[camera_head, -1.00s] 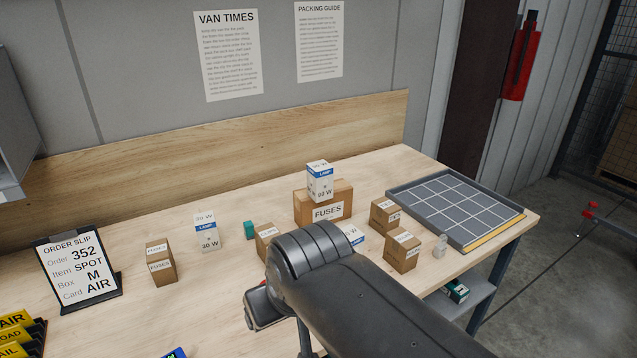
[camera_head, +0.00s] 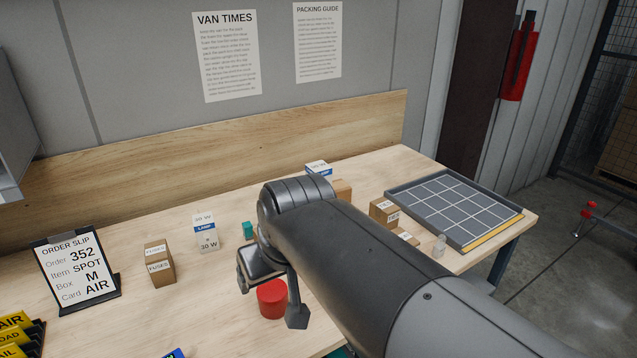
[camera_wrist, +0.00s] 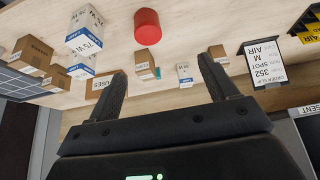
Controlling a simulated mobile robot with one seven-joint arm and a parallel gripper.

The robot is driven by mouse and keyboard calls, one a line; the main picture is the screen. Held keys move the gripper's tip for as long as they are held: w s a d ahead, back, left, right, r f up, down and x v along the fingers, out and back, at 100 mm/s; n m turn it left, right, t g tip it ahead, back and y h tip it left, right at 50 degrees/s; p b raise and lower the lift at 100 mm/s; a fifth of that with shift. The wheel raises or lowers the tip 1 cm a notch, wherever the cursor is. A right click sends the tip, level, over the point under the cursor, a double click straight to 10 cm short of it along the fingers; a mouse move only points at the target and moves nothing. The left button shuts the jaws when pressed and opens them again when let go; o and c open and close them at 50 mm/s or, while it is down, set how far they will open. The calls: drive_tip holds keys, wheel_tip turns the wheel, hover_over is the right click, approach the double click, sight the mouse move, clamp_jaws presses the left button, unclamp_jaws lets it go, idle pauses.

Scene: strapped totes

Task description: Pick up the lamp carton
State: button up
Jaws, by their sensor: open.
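A white-and-blue lamp carton marked 30 W (camera_head: 206,233) stands upright on the bench, left of my arm; it also shows in the wrist view (camera_wrist: 184,73). Another lamp carton (camera_head: 318,168) shows only its top above my arm. The wrist view, upside down, shows a 75 W lamp carton (camera_wrist: 85,33) at upper left and a further lamp carton (camera_wrist: 80,67) below it. My gripper (camera_head: 270,303) is open and empty, its fingers (camera_wrist: 165,78) spread apart above the bench. My arm hides part of the bench and the cartons behind it.
A red cylinder (camera_head: 272,300) stands by my gripper. A gridded tray (camera_head: 455,207) lies at right. The order slip (camera_head: 78,270) stands at left.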

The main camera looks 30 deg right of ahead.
drive_tip(key=w+d+r, duration=0.3)
drive_tip(key=w+d, duration=0.2)
drive_tip(key=w, duration=0.4)
drive_tip(key=t, duration=0.1)
hover_over(322, 169)
drive_tip(key=s, duration=0.3)
wheel_tip(322, 169, down, 2)
drive_tip(key=shift+f, duration=0.2)
drive_tip(key=shift+w+f, duration=0.2)
drive_tip(key=shift+f, duration=0.1)
drive_tip(key=x, duration=0.4)
drive_tip(key=shift+w+f, duration=0.1)
drive_tip(key=shift+f, duration=0.15)
drive_tip(key=x, duration=0.5)
drive_tip(key=shift+s+f, duration=0.2)
drive_tip(key=shift+f, duration=0.15)
drive_tip(key=c, duration=1.2)
drive_tip(key=shift+o, duration=0.2)
